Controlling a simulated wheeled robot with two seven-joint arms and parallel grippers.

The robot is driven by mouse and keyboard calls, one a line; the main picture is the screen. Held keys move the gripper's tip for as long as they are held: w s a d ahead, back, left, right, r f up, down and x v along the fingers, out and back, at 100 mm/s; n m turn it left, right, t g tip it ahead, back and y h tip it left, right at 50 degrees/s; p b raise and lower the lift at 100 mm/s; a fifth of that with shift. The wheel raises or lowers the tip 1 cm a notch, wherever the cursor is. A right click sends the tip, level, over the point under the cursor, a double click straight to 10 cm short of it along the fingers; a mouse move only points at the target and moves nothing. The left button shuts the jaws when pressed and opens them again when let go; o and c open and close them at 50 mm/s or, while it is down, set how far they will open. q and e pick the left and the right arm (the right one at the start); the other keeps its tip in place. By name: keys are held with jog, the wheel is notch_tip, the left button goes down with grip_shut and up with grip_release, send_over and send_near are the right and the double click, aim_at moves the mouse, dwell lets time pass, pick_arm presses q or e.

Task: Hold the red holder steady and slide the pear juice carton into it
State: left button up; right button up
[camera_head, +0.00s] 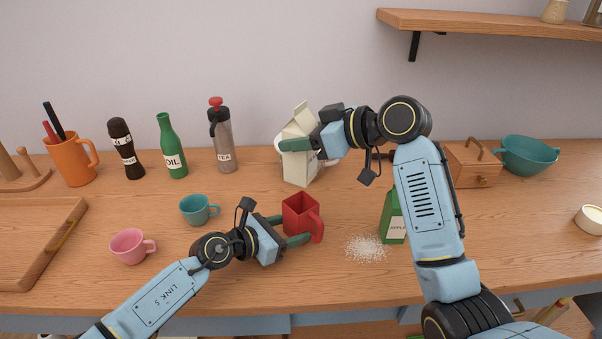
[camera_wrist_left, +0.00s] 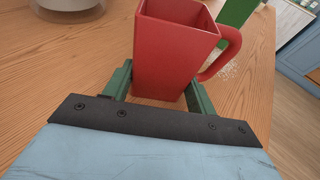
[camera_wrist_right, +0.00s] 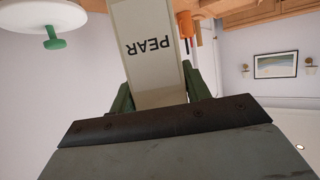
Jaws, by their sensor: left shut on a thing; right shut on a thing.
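The red holder (camera_head: 299,217) is a square, open-topped box with a handle on its right, upright on the wooden counter. My left gripper (camera_head: 287,230) is shut on it, with green fingers on two sides. The holder also fills the middle of the left wrist view (camera_wrist_left: 172,50); its inside looks empty. The pear juice carton (camera_head: 299,168) is cream with a gabled top. My right gripper (camera_head: 306,146) is shut on it, behind the holder. Its PEAR label shows in the right wrist view (camera_wrist_right: 148,45). I cannot tell whether the carton's base touches the counter.
White grains (camera_head: 366,249) lie right of the holder, beside a green carton (camera_head: 392,222) partly hidden by my right arm. A teal cup (camera_head: 199,209) and a pink cup (camera_head: 131,246) stand left. A wooden box (camera_head: 472,166) and a teal bowl (camera_head: 530,154) are at back right.

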aim_at(313, 159)
jog(key=shift+f, duration=2.35)
jog(key=shift+f, duration=0.1)
jog(key=shift+f, duration=0.55)
jog(key=o, duration=1.2)
jog(key=shift+r, duration=0.45)
jog(key=v, duration=1.2)
jog(key=shift+r, duration=0.1)
jog(key=shift+o, duration=0.4)
